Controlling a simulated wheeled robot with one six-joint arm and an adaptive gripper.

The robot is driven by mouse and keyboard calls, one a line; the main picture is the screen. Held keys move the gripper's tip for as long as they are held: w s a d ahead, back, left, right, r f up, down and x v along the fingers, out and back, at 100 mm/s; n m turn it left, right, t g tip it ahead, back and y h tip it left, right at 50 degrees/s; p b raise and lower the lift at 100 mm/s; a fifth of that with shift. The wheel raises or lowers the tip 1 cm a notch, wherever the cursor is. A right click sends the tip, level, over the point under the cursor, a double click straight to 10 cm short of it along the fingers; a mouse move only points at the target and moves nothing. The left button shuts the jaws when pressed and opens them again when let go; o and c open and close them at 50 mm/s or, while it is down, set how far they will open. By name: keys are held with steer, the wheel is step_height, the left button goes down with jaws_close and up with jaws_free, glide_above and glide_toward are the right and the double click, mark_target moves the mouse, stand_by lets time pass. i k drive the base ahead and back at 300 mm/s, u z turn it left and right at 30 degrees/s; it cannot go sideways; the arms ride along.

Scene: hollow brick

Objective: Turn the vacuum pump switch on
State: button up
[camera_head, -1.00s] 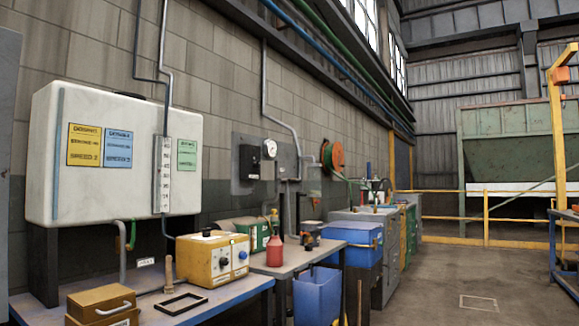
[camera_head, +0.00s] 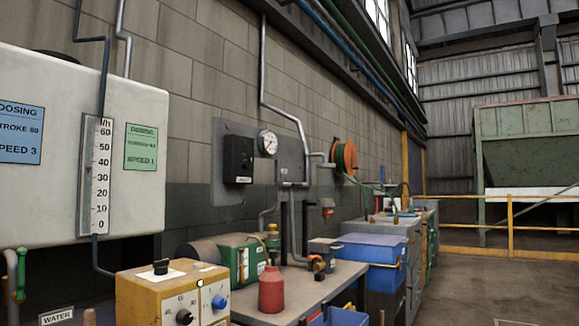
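No part in view carries a readable vacuum pump name. A black box (camera_head: 238,160) with a small label is on a grey wall panel (camera_head: 222,191), beside a round white gauge (camera_head: 267,142). It may be the switch, but its setting is too small to tell. A green machine (camera_head: 228,262) with a grey cylindrical end stands below on the bench; it may be the pump. A yellow control box (camera_head: 146,301) in front has a black knob (camera_head: 161,267) on top and black and blue knobs on its face. My gripper is not in view.
A white tank (camera_head: 60,190) with a scale tube (camera_head: 97,180) fills the left. A red bottle (camera_head: 271,292) stands on the grey bench (camera_head: 330,276). Blue bins (camera_head: 373,257) and cabinets line the wall beyond. Open floor (camera_head: 470,290) lies at the right.

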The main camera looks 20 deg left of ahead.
mark_target(246, 163)
steer(key=u, duration=0.2)
steer(key=i, duration=0.9)
steer(key=u, duration=0.45)
